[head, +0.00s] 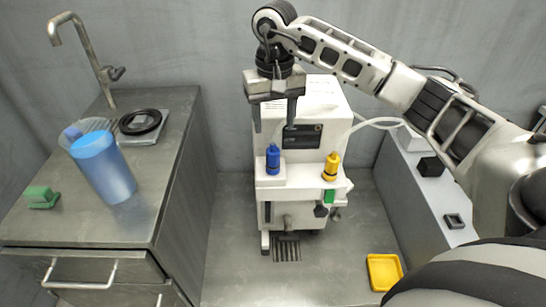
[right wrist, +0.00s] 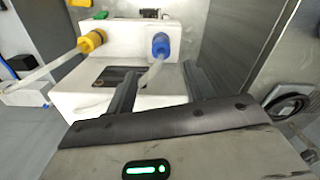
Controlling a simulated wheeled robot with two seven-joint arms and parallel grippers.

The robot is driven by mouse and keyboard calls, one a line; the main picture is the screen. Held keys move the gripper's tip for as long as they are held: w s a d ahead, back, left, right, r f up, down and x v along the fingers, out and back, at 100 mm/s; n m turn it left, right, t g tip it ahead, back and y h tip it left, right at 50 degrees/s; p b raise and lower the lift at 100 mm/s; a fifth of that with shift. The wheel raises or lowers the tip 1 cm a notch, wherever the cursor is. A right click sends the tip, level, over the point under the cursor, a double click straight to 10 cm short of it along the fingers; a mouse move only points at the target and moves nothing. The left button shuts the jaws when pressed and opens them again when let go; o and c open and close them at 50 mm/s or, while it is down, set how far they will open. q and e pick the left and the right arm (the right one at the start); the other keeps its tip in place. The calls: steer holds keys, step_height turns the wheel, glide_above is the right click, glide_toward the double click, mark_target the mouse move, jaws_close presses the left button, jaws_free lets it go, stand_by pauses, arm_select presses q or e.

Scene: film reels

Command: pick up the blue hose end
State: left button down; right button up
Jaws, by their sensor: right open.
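The blue hose end (head: 273,158) stands upright on a white ledge at the front left of a white machine (head: 322,104). It also shows in the right wrist view (right wrist: 161,44), with a pale hose running from it toward the gripper. My right gripper (head: 273,128) is open, pointing down above the blue hose end in the head view. In the right wrist view its two fingers (right wrist: 160,85) stand apart, with the hose between them in the picture and the blue end beyond their tips. I cannot tell whether they touch the hose. My left gripper is not in view.
A yellow hose end (head: 332,166) stands to the right on the same machine. A metal counter with a blue translucent cup (head: 103,168), a green block (head: 41,197) and a black ring (head: 140,122) is at left. A yellow tray (head: 384,271) lies at lower right.

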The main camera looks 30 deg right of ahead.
mark_target(273, 151)
steer(key=f+p, duration=0.1)
steer(key=f, duration=0.9)
steer(key=shift+a+f, duration=0.2)
steer(key=c, duration=1.1)
